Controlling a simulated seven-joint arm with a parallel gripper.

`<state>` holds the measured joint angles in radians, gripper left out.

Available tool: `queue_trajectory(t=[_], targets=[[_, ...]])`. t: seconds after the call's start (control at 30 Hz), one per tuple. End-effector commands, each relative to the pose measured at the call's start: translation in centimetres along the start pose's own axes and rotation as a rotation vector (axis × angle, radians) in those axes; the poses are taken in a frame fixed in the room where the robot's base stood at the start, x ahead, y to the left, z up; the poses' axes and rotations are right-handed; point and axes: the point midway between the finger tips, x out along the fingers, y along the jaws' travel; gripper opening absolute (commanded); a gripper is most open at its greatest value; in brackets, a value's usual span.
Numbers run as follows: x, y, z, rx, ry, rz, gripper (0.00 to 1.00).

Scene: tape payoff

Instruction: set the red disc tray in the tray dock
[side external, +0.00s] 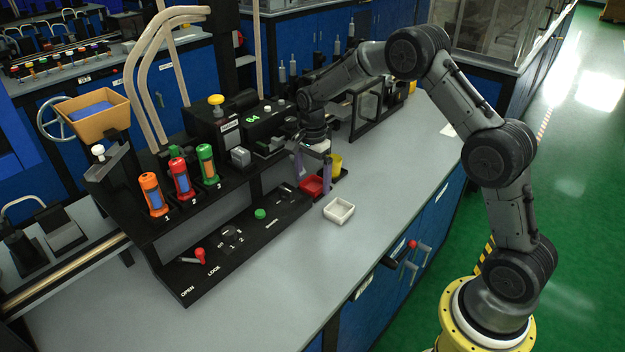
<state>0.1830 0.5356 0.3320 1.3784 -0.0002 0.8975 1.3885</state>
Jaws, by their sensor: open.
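The red disc tray (312,187) is a small red open box on the grey bench, next to the black panel. My gripper (314,171) points down over it with its purple fingers spread. One finger is at the tray's far left and one at its right. I cannot tell whether they touch it. A black base (342,174) shows beside the red tray, with a yellow container (335,161) on it. I cannot tell whether this base is the tray dock, or whether the red tray rests on it.
A white tray (339,211) sits in front of the red one. A black console (240,238) with a green button and red lever runs along the left. A black frame (367,115) stands behind. The bench front right (400,180) is clear.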

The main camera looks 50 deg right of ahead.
Motion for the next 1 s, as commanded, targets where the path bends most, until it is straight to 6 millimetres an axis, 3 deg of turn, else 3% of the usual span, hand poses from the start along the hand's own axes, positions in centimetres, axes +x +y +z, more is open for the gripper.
queue_trajectory(t=[0.5,0.7,0.87,1.0], targets=[[-9.6,-0.1,0.0,0.000,0.001,-0.005,0.99],[-11.4,0.0,0.0,0.000,0.001,-0.003,0.99],[-11.8,0.1,0.0,-0.002,0.000,-0.002,0.99],[-13.5,1.2,0.7,-0.071,0.006,-0.028,0.99]])
